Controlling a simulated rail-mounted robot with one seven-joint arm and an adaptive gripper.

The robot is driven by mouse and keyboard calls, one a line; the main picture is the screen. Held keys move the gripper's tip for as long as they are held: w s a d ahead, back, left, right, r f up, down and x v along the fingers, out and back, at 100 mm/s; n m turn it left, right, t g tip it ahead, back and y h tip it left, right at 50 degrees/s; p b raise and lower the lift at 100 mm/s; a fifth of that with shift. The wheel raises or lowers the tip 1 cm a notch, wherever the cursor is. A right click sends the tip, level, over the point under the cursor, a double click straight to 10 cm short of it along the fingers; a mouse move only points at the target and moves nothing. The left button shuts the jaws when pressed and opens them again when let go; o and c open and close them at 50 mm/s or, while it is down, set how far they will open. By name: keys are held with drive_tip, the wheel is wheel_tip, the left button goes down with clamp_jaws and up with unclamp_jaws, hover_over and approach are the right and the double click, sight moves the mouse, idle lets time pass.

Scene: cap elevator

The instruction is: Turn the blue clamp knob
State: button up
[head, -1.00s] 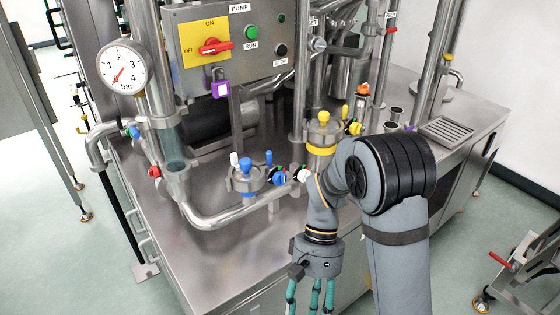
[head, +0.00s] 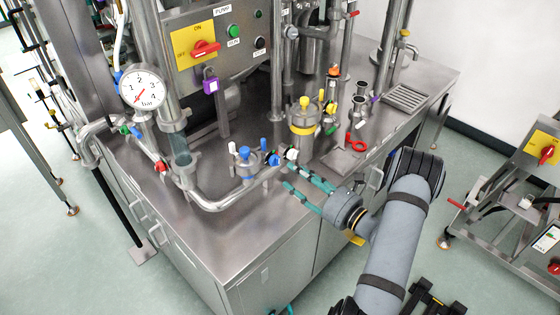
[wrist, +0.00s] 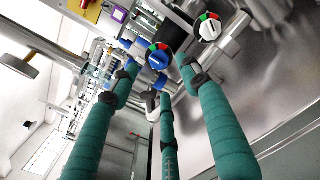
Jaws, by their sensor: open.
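A round blue knob (head: 245,153) sits on top of a small metal clamp body on the steel bench, with a white pin and a blue pin beside it. Right of it on the pipe is a blue dial knob (head: 273,160), and beside that a white dial knob (head: 291,154). In the wrist view the blue dial knob (wrist: 158,57), with a red and green plate, lies just beyond my fingertips; the white one (wrist: 209,28) is up and right. My gripper (head: 288,177), with three teal fingers, is open and empty, pointing at the dial knobs. Fingertip contact is unclear.
A bent steel pipe (head: 215,205) runs in front of the clamp. A yellow-topped vessel (head: 303,118) stands behind the white knob. A pressure gauge (head: 142,89) and control panel (head: 215,45) are behind left. The front bench top (head: 225,240) is clear.

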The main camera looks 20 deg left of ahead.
sight(279, 164)
drive_tip(key=p+x, duration=0.1)
drive_tip(key=x, duration=0.6)
drive_tip(key=shift+a, duration=0.1)
drive_tip(key=shift+c, duration=1)
drive_tip(key=shift+r, duration=0.1)
drive_tip(key=c, duration=0.9)
drive_tip(key=m, duration=0.4)
drive_tip(key=shift+m+p, duration=0.35)
drive_tip(key=shift+m, duration=0.05)
drive_tip(key=shift+c, duration=0.3)
drive_tip(key=o, duration=1.2)
drive_tip(key=shift+c, duration=0.2)
